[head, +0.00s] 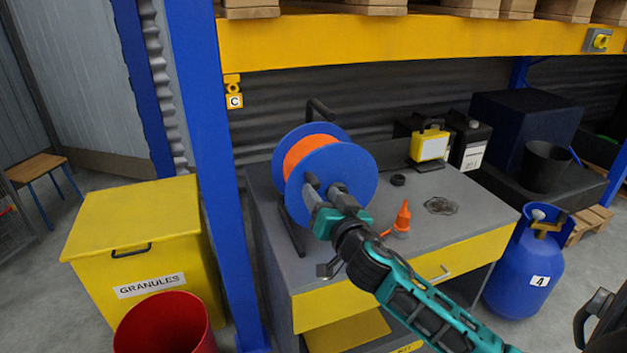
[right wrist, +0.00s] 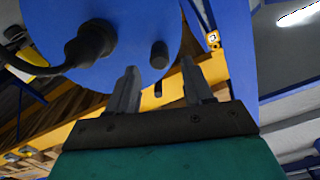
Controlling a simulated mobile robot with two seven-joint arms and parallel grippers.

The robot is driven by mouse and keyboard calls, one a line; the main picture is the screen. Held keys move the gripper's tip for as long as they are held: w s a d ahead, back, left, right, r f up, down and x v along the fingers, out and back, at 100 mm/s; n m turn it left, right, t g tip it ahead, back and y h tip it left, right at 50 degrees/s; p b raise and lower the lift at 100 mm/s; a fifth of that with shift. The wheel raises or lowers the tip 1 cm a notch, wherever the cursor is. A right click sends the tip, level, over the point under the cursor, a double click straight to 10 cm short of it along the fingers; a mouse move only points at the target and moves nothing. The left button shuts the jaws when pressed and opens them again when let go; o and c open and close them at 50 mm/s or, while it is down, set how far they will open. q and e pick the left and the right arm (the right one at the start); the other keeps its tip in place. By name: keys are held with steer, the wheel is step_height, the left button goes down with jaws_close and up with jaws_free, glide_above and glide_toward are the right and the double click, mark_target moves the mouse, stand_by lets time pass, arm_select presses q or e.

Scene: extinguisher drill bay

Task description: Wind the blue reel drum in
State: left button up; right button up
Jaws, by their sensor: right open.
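The blue reel drum (head: 353,168) stands upright on the grey bench, with an orange winding (head: 303,150) between its two flanges and a dark stand. My right gripper (head: 326,192) is at the drum's front face, open. In the right wrist view the blue face (right wrist: 135,25) fills the top. A short dark peg (right wrist: 159,54) sticks out of it and lies between the open fingertips (right wrist: 159,68). I cannot tell whether they touch it. A black hub piece (right wrist: 92,42) with a curved black cable or bar shows left of the peg.
A blue post (head: 208,180) rises left of the bench. A yellow granules bin (head: 135,225) and a blue cylinder (head: 522,265) flank it.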

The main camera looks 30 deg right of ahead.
mark_target(316, 187)
steer(key=x, duration=0.5)
steer(key=shift+w+d, duration=0.1)
steer(key=shift+w, duration=0.2)
jaws_close()
stand_by(0.5)
